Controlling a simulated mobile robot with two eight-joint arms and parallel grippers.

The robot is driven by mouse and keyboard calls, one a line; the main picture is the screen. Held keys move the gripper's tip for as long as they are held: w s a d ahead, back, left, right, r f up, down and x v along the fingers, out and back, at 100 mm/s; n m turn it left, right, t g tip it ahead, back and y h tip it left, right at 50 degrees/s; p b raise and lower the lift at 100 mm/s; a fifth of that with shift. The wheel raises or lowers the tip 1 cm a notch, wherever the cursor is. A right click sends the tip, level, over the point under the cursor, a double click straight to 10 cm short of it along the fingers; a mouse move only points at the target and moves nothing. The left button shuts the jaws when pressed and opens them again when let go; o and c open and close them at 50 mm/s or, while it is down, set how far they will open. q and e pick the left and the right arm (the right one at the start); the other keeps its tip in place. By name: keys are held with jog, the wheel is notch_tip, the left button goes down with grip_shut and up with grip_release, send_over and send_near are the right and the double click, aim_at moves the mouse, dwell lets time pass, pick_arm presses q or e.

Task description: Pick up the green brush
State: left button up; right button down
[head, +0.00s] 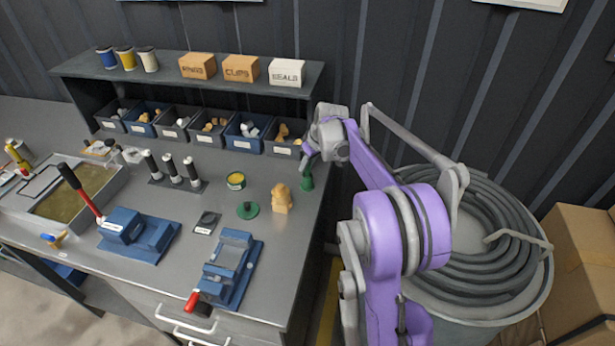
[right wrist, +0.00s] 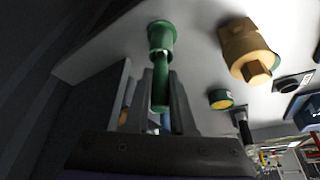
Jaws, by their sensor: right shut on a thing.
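The green brush (head: 307,181) is upright at the right end of the grey workbench, its wide end down. In the right wrist view the brush (right wrist: 160,88) shows its wide green end and a narrow handle running between my fingers. My right gripper (head: 308,162) comes from above and is shut on the handle. Whether the wide end touches the bench or is slightly raised, I cannot tell. My left gripper is not in view.
Parts bins (head: 283,147) sit behind under a shelf (head: 170,68). A hose drum (head: 490,300) stands right of the bench.

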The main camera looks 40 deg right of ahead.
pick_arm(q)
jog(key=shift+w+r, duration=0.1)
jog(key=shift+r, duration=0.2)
pick_arm(e)
notch_tip(320, 180, up, 10)
dwell(0.9)
